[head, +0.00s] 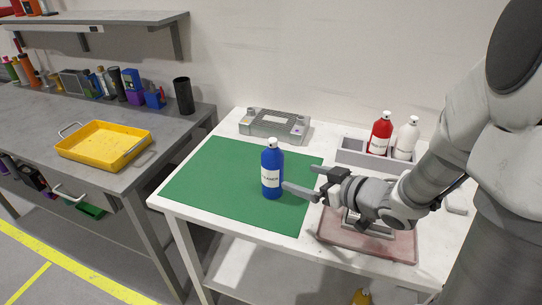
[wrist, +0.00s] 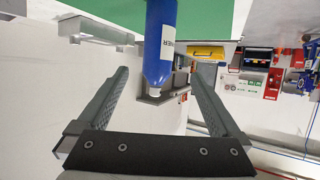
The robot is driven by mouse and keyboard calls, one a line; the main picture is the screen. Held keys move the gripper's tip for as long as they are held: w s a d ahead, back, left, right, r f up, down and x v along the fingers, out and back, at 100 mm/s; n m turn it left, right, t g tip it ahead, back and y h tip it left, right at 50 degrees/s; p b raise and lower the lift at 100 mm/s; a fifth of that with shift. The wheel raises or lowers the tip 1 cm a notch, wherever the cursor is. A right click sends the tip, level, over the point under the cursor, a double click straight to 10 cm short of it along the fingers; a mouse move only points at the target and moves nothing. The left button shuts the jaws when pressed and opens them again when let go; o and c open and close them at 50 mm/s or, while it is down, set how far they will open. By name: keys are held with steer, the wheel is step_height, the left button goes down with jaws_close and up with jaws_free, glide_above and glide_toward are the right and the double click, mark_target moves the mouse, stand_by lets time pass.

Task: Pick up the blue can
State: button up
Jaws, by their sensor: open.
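The blue can (head: 271,170) is bottle-shaped, with a white label and a pale cap. It stands upright on the green mat (head: 215,177) on the white table. In the wrist view the blue can (wrist: 160,42) appears upside down, beyond and between the fingertips. My gripper (head: 303,181) is open and empty, just right of the can in the head view. Its two fingers show spread apart in the wrist view (wrist: 160,82). The fingers do not appear to close on the can, and the exact gap to it is hard to tell.
A grey holder (head: 374,158) carries a red bottle (head: 380,135) and a white bottle (head: 406,138). A grey fixture (head: 274,125) stands behind the mat. A reddish tray (head: 340,240) lies under my arm. A yellow tray (head: 103,145) sits on the left bench. The mat's left part is clear.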

mark_target(279, 172)
steer(key=b+x, duration=0.1)
steer(key=x, duration=0.6)
steer(key=shift+w+a+f+b, duration=0.2)
steer(key=shift+a+f+b, duration=0.05)
steer(key=shift+f+b, duration=0.1)
steer(key=shift+b+x, duration=0.65)
steer(key=shift+x, duration=2.1)
steer(key=shift+w+d, duration=0.1)
steer(key=shift+d, duration=0.05)
jaws_close()
